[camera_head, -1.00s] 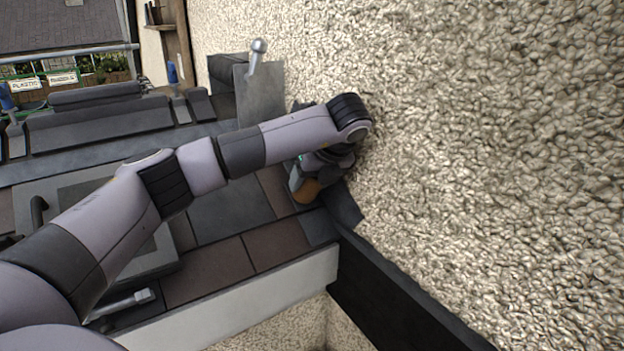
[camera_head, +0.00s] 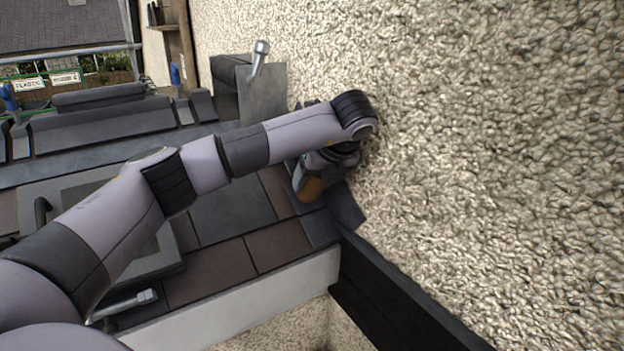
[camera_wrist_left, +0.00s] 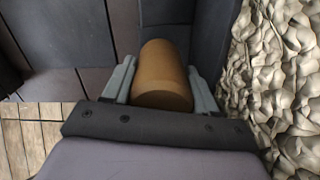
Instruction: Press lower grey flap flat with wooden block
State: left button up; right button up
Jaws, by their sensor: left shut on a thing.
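My left gripper (camera_wrist_left: 160,88) is shut on the wooden block (camera_wrist_left: 163,72), a rounded orange-brown piece between its two grey fingers in the left wrist view. In the head view the wooden block (camera_head: 311,190) shows below my wrist, close to the pebbled wall. Dark grey flap material (camera_wrist_left: 208,40) lies beside and beyond the block along the wall. In the head view the lower grey flap (camera_head: 345,207) shows just right of the block, bent against the wall's foot. Whether the block touches the flap is hidden. My right gripper is not in view.
The rough pebbled wall (camera_head: 480,150) stands close on the right of my left arm. A grey upright sheet (camera_head: 262,95) with a metal-headed tool (camera_head: 260,58) is farther up the wall. Brown and grey tiles (camera_head: 222,271) cover the roof, with a white board (camera_head: 240,300) along the lower edge.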

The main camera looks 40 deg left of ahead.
pick_arm(q)
jog(key=shift+p+v, duration=1.2)
jog(key=shift+v, duration=1.75)
